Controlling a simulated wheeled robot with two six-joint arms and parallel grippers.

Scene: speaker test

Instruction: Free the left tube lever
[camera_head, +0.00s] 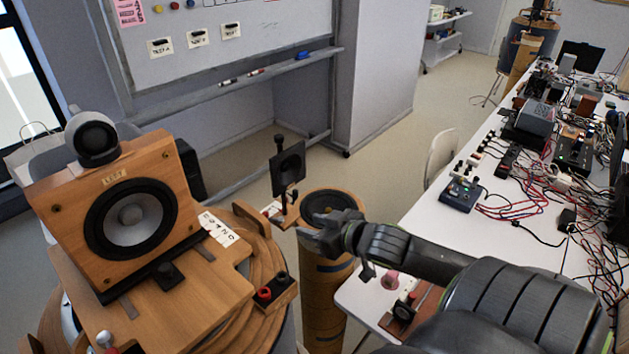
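A wooden speaker with a label that seems to read LEFT (130,215) stands on a round wooden tube stand (225,290) at the left. A black block with a red and a black knob (272,289) sits on the stand's right edge. A small knob with a red base (107,343) shows at the bottom left. I cannot tell which part is the left tube lever. My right gripper (325,236) is over the front of a second, cardboard-coloured tube (323,300) with a dark round top. Its fingers are too small and dark to read. My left gripper is not in view.
A black square plate on a post (287,168) stands between the two tubes. A white table (425,215) with devices and tangled cables runs along the right. A whiteboard (230,45) hangs behind. Open floor (395,155) lies beyond the tubes.

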